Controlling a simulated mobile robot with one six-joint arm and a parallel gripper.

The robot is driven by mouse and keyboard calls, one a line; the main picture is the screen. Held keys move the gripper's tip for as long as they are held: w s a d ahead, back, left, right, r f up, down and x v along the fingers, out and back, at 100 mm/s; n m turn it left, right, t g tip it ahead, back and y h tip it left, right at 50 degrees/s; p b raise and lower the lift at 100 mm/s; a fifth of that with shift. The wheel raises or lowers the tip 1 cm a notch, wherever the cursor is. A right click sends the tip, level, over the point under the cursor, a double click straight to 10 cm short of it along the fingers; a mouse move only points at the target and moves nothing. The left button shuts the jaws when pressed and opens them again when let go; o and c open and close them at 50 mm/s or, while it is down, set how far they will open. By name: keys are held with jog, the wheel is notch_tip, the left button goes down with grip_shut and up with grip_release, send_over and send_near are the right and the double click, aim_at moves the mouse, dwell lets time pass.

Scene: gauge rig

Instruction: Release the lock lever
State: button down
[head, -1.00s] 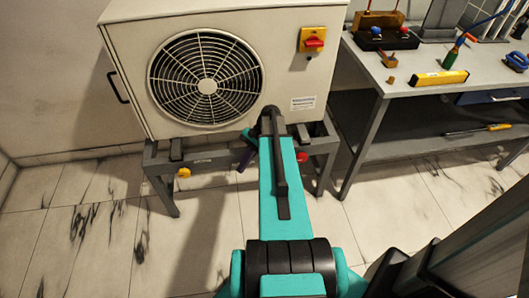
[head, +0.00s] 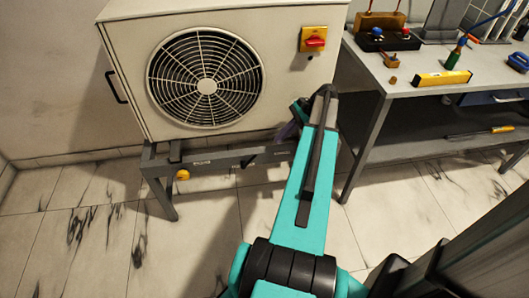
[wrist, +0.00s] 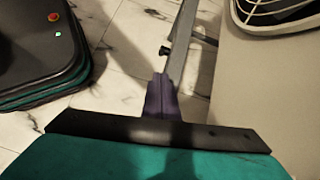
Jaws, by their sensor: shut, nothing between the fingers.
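I cannot tell for sure which part is the lock lever. A small dark fitting (head: 248,161) sits on the front rail of the metal stand, below the fan unit. A small black piece beside a grey rail also shows in the wrist view (wrist: 165,50), possibly the same fitting. My gripper (head: 285,131) has purple fingers, to the right of that fitting and partly hidden by my arm. In the wrist view the gripper (wrist: 163,82) is shut and empty, its tips appearing just below the rail.
A white fan unit (head: 128,85) stands on the grey stand (head: 215,161), with a red switch on a yellow plate (head: 314,40). A yellow knob (head: 183,174) is at the stand's left. A workbench (head: 430,105) with tools stands at right. The tiled floor in front is clear.

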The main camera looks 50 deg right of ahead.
jog(key=shift+b+x, duration=0.3)
jog(key=shift+x, duration=4.7)
